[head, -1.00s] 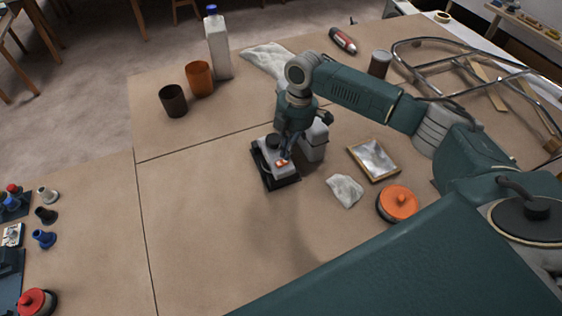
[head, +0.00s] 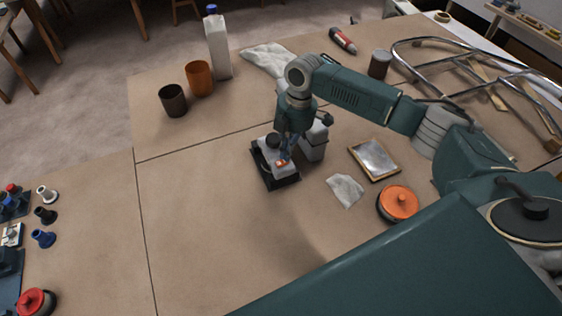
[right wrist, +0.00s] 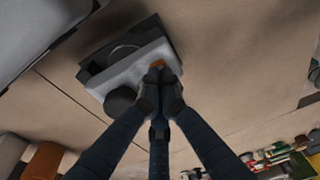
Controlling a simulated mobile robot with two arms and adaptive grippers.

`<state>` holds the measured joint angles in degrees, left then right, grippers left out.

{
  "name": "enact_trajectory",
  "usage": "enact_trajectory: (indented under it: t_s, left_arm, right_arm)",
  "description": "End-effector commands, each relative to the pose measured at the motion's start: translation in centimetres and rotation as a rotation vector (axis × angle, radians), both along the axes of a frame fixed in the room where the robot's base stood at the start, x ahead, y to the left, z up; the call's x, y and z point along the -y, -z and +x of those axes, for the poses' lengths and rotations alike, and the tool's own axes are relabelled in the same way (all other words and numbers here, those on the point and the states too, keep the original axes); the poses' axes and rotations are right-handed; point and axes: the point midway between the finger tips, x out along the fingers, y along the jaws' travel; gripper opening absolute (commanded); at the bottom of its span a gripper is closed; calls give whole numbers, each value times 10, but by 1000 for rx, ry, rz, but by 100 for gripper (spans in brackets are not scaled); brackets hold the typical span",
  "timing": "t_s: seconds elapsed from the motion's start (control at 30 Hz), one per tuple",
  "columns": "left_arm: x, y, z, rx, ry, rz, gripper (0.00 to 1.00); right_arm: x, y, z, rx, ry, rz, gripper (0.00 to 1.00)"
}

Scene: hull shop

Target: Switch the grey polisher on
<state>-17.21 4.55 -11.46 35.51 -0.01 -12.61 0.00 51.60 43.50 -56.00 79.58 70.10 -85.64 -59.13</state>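The grey polisher (head: 288,170) sits on the brown worktop, with a dark base, a black round knob and a small orange-red switch (head: 281,162) on top. The polisher (right wrist: 143,58) fills the upper middle of the right wrist view, its orange switch (right wrist: 157,64) partly covered by my fingertips. My right gripper (head: 284,154) points down over the polisher; its fingertips are drawn together at the switch (right wrist: 158,72) with nothing seen between them. I cannot tell whether they touch it or which way it is set. My left gripper is not in view.
A pale block (head: 313,142) stands right behind the polisher. A framed tray (head: 375,158), a crumpled cloth (head: 346,190) and an orange-lidded round tin (head: 399,203) lie to the right. Two cups (head: 199,78) and a bottle (head: 217,48) stand behind. The worktop left of the polisher is clear.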

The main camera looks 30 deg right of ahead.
Motion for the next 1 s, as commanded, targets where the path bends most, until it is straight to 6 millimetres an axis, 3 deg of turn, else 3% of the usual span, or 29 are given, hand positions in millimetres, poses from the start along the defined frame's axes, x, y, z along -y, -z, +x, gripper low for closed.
enact_trajectory:
  t_s: [1.0]
  left_arm:
    - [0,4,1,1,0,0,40]
  right_arm:
    - [0,12,0,0,-1,1,0]
